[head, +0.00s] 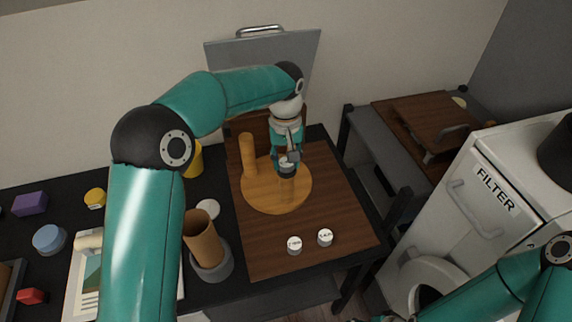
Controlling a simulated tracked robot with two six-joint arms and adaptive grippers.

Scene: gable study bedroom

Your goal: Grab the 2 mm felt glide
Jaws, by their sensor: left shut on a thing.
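My left gripper (287,157) hangs above a round wooden piece (262,196) on the brown board. It is shut on a small round white-and-dark piece (286,166), which looks like a felt glide; its marking is too small to read. Two more white-topped glides, one at left (294,244) and one at right (325,236), lie at the board's front with unclear print. My right arm enters at lower right; its fingertips are out of view.
A brown tube (203,239) in a grey holder and a white disc (208,208) are left of the board (339,208). A white cabinet marked FILTER (464,184) is at right.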

